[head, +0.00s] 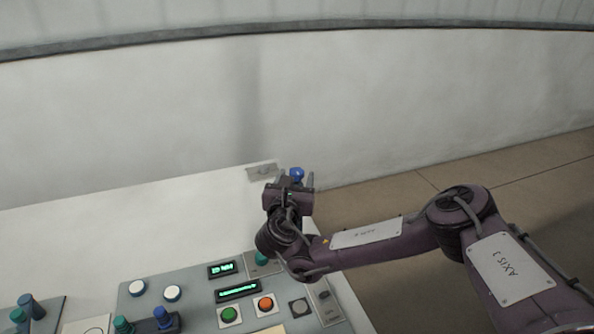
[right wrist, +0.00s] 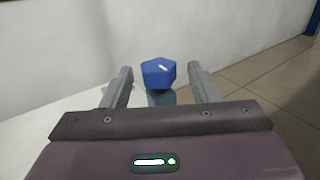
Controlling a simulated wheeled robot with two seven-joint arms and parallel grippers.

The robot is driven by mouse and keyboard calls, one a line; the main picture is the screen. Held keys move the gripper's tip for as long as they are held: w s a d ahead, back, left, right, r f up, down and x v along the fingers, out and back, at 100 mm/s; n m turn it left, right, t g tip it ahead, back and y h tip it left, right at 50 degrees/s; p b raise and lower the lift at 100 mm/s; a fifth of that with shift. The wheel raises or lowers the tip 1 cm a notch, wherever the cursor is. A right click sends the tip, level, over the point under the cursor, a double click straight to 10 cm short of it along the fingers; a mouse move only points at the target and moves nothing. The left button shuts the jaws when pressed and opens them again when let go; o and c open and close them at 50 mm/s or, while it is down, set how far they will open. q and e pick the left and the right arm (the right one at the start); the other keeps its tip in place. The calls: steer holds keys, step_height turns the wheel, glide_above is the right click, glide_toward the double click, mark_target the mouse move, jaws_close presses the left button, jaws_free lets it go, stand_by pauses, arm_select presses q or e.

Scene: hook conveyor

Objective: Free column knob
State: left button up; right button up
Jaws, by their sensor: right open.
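A blue knob (head: 297,174) shows just beyond my right gripper (head: 295,183) at the far right corner of the white console. In the right wrist view the blue knob (right wrist: 158,73) has a faceted top with a pale mark and sits on a grey-blue stem. My right gripper (right wrist: 160,84) is open, with one finger on each side of the knob. Gaps show between the knob and both fingers, so no contact is visible. The knob's base is hidden behind the gripper body. My left gripper is in neither view.
A grey control panel (head: 200,310) lies nearer on the white console, with a green button (head: 229,314), an orange button (head: 266,304), white buttons (head: 172,292), green displays (head: 238,290) and other blue and teal knobs. A pale wall (head: 150,110) stands behind. Tiled floor (head: 400,192) lies right.

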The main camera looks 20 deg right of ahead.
steer(key=shift+w+d, duration=0.25)
steer(key=shift+w, duration=0.2)
steer(key=shift+x, duration=0.8)
steer(key=shift+a, duration=0.1)
steer(key=c, duration=0.9)
steer(key=shift+p, duration=0.3)
steer(key=shift+c, duration=0.2)
